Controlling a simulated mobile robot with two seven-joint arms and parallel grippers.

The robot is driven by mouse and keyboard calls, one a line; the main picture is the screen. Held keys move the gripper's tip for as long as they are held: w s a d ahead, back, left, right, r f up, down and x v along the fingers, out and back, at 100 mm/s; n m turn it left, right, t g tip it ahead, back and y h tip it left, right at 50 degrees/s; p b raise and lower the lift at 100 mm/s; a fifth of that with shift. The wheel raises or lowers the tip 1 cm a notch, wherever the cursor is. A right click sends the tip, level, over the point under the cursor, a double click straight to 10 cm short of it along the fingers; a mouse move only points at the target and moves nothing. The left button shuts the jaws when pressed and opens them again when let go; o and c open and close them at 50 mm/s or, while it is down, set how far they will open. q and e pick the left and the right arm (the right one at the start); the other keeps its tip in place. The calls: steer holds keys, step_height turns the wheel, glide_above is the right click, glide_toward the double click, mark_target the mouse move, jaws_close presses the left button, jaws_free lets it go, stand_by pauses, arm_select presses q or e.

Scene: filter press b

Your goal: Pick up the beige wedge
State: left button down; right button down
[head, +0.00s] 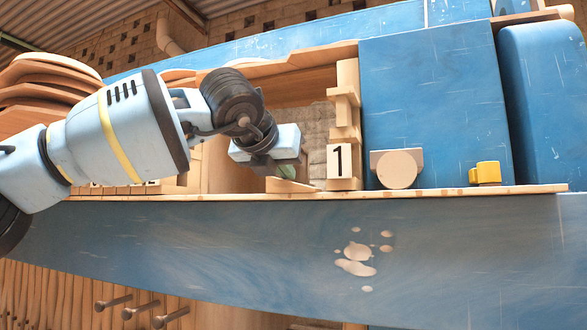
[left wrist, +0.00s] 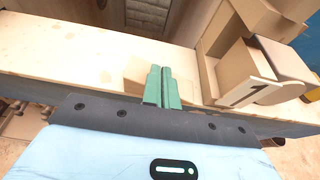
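The beige wedge (head: 291,186) lies on the wooden ledge (head: 420,192), left of the block marked 1, in the head view. In the left wrist view the wedge (left wrist: 134,76) shows beyond and on both sides of my green fingers, which cover its middle. My left gripper (head: 284,172) is right at the wedge, its fingertips just above or against it; I cannot tell if they touch. In the left wrist view its two green fingers (left wrist: 163,84) stand side by side with no clear gap, so it looks shut. My right gripper is not in view.
A beige block marked 1 (head: 340,163) stands close right of the wedge, with a round-faced beige piece (head: 397,169) and a small yellow piece (head: 486,173) farther right. Blue panels (head: 435,100) rise behind. The ledge between these pieces is clear.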

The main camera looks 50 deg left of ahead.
arm_select(q)
steer(key=shift+w+a+f, duration=0.1)
steer(key=shift+f, duration=0.55)
steer(key=shift+a+r+p, duration=0.1)
steer(key=shift+r+p, duration=0.25)
steer(key=shift+r, duration=0.5)
steer(key=shift+r, duration=0.1)
